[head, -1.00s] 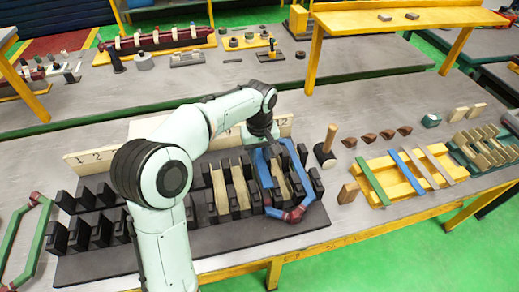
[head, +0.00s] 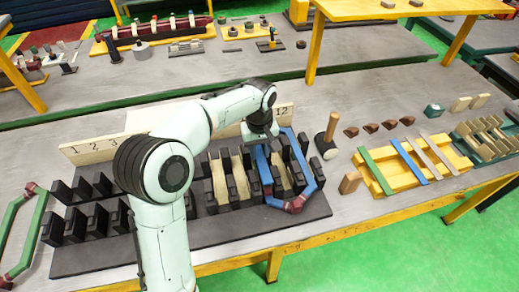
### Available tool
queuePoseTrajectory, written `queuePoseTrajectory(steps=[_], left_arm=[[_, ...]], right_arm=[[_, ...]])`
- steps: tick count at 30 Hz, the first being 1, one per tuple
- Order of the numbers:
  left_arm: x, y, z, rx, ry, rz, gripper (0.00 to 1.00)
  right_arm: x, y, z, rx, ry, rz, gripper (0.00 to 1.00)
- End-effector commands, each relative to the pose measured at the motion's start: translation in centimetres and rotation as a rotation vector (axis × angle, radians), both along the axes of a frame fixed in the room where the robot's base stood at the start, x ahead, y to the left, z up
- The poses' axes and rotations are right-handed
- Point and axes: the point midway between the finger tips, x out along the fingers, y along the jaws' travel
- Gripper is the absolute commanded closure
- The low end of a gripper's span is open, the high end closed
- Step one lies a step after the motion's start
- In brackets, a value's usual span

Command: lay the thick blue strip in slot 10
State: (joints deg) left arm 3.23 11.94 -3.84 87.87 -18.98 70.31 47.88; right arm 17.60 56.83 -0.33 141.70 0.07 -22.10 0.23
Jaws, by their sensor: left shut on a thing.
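A blue hexagonal coil (head: 318,172) with dark red wrapped corners sits over the right end of the black slotted block (head: 110,258). My left gripper (head: 262,140) points down at the far end of the coil's left side, where a blue length (head: 264,168) runs between black teeth. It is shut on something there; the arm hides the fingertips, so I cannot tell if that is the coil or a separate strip. A slim blue strip (head: 409,160) lies across the yellow rack (head: 400,182), between a green strip (head: 378,172) and a grey one (head: 436,152). My right gripper is not in view.
A numbered cream board (head: 92,150) stands behind the block; my arm hides its middle. A mallet (head: 328,140) stands between block and rack, with several brown wedges (head: 370,128) behind the rack. A green coil (head: 28,240) lies at far left. Bare table shows before the rack.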

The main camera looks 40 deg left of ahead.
Motion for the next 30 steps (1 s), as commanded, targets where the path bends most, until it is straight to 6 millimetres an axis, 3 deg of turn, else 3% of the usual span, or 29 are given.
queuePoseTrajectory(steps=[30], left_arm=[[-0.1,0.0,-2.4,0.0,0.001,0.0,1.0]], right_arm=[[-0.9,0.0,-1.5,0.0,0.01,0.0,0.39]])
